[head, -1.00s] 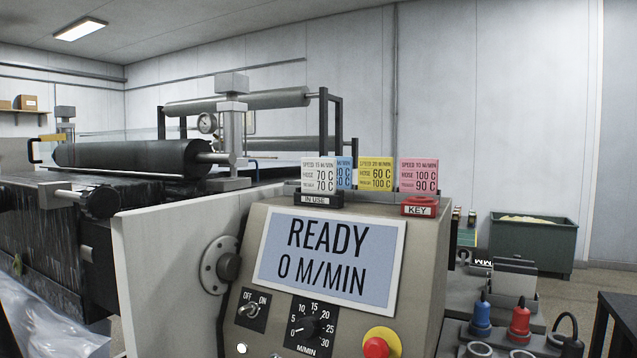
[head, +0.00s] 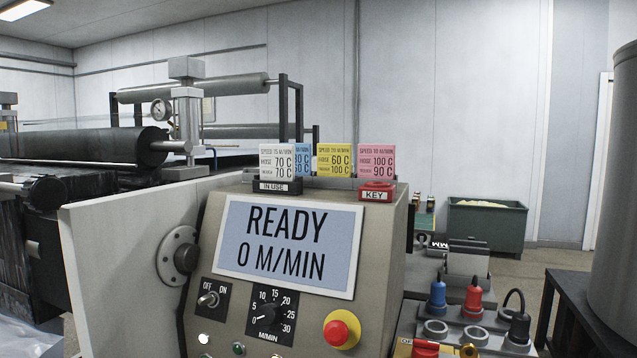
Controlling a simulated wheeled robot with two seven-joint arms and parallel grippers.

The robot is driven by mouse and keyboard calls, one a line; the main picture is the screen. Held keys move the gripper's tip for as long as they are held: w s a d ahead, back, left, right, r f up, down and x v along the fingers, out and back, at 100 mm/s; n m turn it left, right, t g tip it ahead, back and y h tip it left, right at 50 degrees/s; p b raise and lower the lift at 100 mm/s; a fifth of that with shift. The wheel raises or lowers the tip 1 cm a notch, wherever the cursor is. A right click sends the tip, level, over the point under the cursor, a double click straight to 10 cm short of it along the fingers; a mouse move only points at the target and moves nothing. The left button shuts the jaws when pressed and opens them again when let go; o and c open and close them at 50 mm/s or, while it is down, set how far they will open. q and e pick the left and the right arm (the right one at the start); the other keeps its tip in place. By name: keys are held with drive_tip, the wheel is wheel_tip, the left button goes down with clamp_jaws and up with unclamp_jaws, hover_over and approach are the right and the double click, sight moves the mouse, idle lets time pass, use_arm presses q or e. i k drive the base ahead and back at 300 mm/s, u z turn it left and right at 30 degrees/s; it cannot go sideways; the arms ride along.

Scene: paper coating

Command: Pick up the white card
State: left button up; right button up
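The white card (head: 277,163) stands upright in the dark "IN USE" holder (head: 277,187) on top of the control console. Its print reads speed 15 m/min, with 70 C twice. It partly covers a blue card (head: 302,160) behind it. A yellow card (head: 334,160) and a pink card (head: 376,160) stand to its right. Neither of my grippers shows in the head view.
The console's screen (head: 287,246) reads READY 0 M/MIN. A red KEY block (head: 376,191) sits below the pink card. Blue, red and black plugs (head: 473,299) stand at lower right. A large grey cylinder (head: 614,200) is at the right edge. Rollers (head: 85,146) lie at left.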

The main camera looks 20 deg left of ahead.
sight(277, 162)
drive_tip(key=u, duration=2)
drive_tip(key=i, duration=0.95)
drive_tip(key=z, duration=1.9)
